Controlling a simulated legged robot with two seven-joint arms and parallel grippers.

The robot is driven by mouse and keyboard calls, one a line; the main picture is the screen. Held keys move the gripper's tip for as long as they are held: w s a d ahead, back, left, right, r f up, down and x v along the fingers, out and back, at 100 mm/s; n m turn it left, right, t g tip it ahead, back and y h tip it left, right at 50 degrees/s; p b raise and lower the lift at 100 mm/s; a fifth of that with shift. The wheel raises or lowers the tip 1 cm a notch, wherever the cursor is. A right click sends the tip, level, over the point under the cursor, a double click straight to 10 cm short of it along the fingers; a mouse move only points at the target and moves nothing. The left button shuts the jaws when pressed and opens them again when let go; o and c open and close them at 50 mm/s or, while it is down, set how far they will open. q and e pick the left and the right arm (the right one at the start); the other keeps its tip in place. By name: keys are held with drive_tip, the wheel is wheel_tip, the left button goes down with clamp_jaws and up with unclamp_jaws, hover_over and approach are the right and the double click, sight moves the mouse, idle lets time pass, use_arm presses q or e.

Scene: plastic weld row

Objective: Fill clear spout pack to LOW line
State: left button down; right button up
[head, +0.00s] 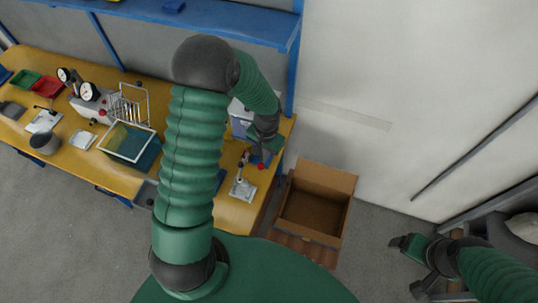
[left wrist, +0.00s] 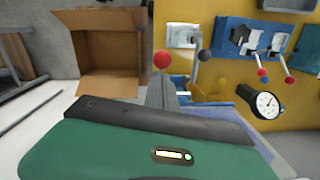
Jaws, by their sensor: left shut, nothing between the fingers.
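I cannot make out a clear spout pack or a LOW line in either view. My left gripper (head: 262,150) is over the right end of the yellow bench (head: 232,212), beside a small lever press (head: 243,186). My own arm hides part of the bench. In the left wrist view my left gripper (left wrist: 163,92) is shut and empty, with a red knob (left wrist: 161,61) showing just beyond its fingers. My right gripper (head: 402,244) is low at the right, away from the bench. Its jaw gap is not clear.
An open cardboard box (head: 334,180) stands right of the bench; it also shows in the left wrist view (left wrist: 108,84). A blue-sided tank (head: 147,158), a wire rack, dial gauges and bins crowd the bench's left. A blue shelf (head: 225,22) runs above. Floor right of the box is clear.

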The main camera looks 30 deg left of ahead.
sight(263, 164)
use_arm(q)
drive_tip(key=s+f+t+b, duration=0.1)
drive_tip(key=b, duration=0.2)
drive_tip(key=s+d+f+t+b, duration=0.1)
drive_tip(key=b, duration=0.1)
drive_tip(key=shift+s+f+t+y+b, duration=0.1)
drive_tip(key=shift+f+t+y+b, duration=0.2)
drive_tip(key=shift+y+b, duration=0.1)
drive_tip(key=shift+a, duration=0.2)
drive_tip(key=shift+s, duration=0.1)
use_arm(e)
drive_tip(key=s+x, duration=0.1)
drive_tip(key=x, duration=0.4)
drive_tip(key=shift+s+f, duration=0.4)
drive_tip(key=shift+f, duration=0.15)
use_arm(q)
drive_tip(key=shift+d, duration=0.1)
use_arm(e)
drive_tip(key=shift+a, duration=0.1)
idle(1.3)
idle(2.6)
